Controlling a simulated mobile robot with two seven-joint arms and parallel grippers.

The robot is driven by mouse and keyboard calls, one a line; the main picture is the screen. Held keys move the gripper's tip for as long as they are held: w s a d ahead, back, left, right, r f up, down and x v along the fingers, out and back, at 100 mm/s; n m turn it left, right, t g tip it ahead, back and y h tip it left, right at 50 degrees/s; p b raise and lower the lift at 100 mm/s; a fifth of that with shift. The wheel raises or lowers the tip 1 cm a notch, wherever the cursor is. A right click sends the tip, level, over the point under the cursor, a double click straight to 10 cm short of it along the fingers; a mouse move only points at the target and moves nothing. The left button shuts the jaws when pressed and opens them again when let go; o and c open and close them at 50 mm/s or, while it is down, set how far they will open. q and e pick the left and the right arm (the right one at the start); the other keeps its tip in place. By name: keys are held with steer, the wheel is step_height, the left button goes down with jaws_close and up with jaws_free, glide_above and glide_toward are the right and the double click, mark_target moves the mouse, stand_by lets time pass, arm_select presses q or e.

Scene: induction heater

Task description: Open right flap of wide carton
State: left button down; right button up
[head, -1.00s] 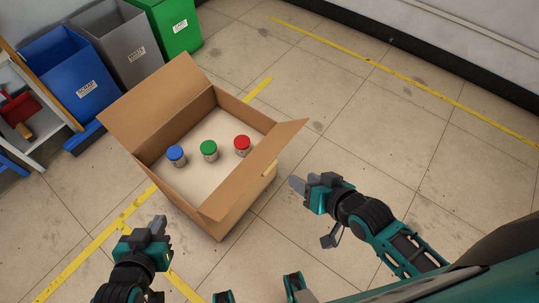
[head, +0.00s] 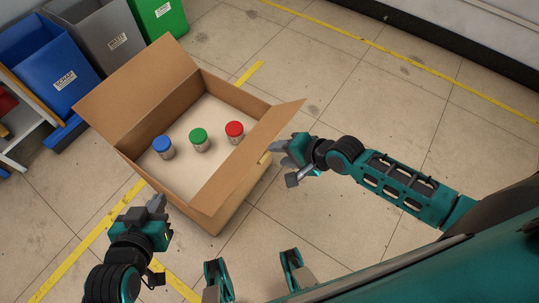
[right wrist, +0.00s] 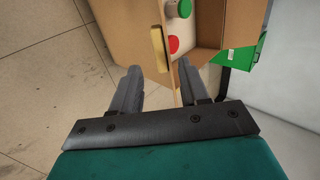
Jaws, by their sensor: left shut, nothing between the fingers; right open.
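The wide cardboard carton (head: 228,218) stands open on the floor, with blue (head: 162,146), green (head: 198,138) and red (head: 235,131) lidded jars inside. Its right flap (head: 243,155) stands up and leans outward along the near right side. Its left flap (head: 135,90) is spread outward. My right gripper (head: 281,149) is open just outside the right flap. In the right wrist view its fingers (right wrist: 158,88) lie on either side of a cardboard edge; contact cannot be told. My left gripper (head: 155,207) is shut and empty, left of the carton's near corner.
Blue (head: 50,65), grey (head: 105,30) and green (head: 160,15) bins stand behind the carton at the upper left, beside a white shelf (head: 20,140). A yellow piece (head: 264,158) shows on the carton's outer right side. The floor at the right is clear.

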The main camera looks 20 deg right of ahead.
mark_target(268, 155)
steer(key=b+x, duration=0.1)
steer(key=x, duration=0.3)
steer(key=shift+w+a+f, duration=0.15)
steer(key=shift+w+f, duration=0.05)
steer(key=shift+f, duration=0.15)
steer(key=shift+w+a+f+b, duration=0.25)
steer(key=shift+w+f+b, duration=0.1)
steer(key=shift+b, duration=0.1)
steer(key=shift+c, duration=0.3)
steer(key=c, duration=0.4)
steer(key=shift+f, duration=0.1)
jaws_close()
steer(key=shift+s, duration=0.1)
